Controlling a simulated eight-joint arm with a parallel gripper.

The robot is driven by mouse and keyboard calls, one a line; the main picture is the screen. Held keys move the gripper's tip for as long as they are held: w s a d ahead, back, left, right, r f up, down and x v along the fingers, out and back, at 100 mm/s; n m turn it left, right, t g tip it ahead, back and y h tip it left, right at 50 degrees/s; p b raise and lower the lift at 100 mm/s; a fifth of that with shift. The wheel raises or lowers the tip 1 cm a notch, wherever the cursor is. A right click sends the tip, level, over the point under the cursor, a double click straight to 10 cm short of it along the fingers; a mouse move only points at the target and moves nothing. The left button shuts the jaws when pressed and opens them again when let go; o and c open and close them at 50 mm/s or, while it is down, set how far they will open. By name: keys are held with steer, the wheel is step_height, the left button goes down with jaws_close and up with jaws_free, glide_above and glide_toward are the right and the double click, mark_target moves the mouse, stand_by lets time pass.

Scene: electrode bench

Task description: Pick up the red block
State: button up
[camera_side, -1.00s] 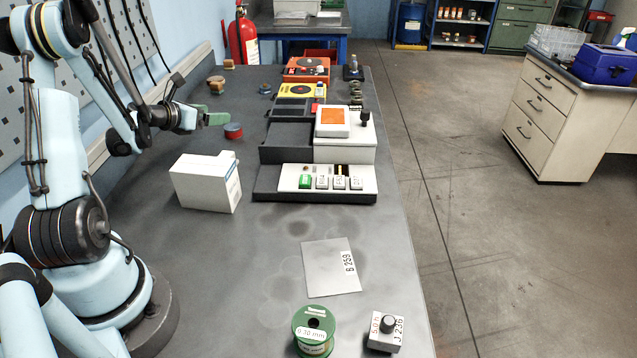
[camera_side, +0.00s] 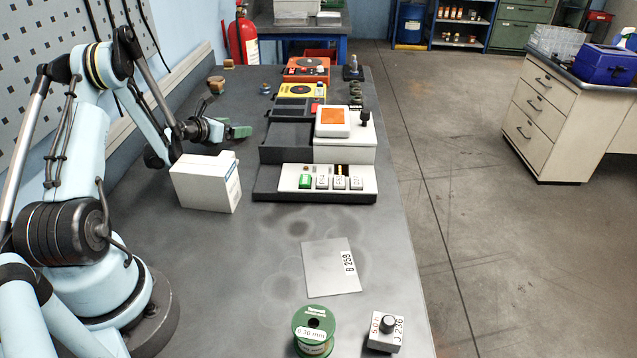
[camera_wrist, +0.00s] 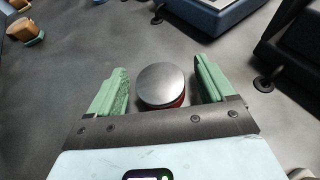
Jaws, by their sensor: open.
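A short round piece with a flat grey top and a red side (camera_wrist: 162,86) lies between my fingers in the wrist view. It is the only red piece near my gripper; it looks like a disc rather than a square block. My gripper (camera_wrist: 162,72) is open, with one green finger on each side of the piece and a gap showing on both sides. In the side view my gripper (camera_side: 236,131) is low over the bench behind the white box, and the red piece is hidden there.
A white box (camera_side: 205,183) stands close in front of my gripper. A stepped instrument with buttons (camera_side: 318,183) stands to the right. Wooden pieces (camera_side: 216,85) lie behind. A metal plate (camera_side: 331,267), green spool (camera_side: 314,332) and small knob box (camera_side: 384,333) lie nearer the camera.

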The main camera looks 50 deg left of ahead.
steer(key=shift+c, duration=0.4)
steer(key=c, duration=1.4)
steer(key=shift+o, duration=0.2)
steer(key=shift+r, duration=0.15)
